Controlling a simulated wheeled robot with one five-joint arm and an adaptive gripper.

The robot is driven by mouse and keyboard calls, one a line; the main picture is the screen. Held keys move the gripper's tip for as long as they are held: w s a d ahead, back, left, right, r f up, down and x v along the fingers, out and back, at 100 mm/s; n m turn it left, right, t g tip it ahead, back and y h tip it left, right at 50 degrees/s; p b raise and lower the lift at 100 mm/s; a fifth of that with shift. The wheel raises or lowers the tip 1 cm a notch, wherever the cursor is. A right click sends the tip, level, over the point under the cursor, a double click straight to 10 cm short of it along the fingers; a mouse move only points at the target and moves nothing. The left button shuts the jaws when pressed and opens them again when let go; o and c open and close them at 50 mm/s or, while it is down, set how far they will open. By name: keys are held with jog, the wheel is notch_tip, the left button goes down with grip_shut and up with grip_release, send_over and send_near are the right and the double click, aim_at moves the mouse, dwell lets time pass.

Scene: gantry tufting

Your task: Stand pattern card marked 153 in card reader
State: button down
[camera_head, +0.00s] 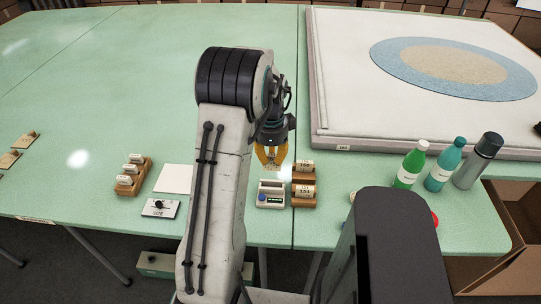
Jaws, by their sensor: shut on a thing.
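My gripper (271,162) hangs just behind a small pale device with a dark display and a blue button, which looks like the card reader (270,201). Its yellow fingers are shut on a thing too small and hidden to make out. To the right, wooden holders carry pale numbered cards, one at the back (304,167) and one in front (304,190). Their numbers are too small to read surely, so I cannot tell which card is 153. No card clearly shows standing in the reader.
A wooden rack (130,185) of cards, a white sheet (174,179) and a small plate with a black knob (160,208) lie to the left. A green bottle (410,167), teal bottle (444,166) and grey flask (477,162) stand right. The back-left green table (130,80) is clear.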

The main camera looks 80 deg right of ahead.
aim_at(272, 169)
jog(key=shift+s+d, duration=0.1)
jog(key=shift+d, duration=0.05)
jog(key=shift+f, duration=0.15)
jog(key=shift+f, duration=0.1)
jog(key=shift+f+b, duration=1.75)
jog(key=shift+f, duration=0.8)
jog(key=shift+f+b, duration=1.95)
jog(key=shift+f, duration=0.1)
jog(key=c, duration=1.1)
grip_release()
jog(key=shift+c, duration=0.2)
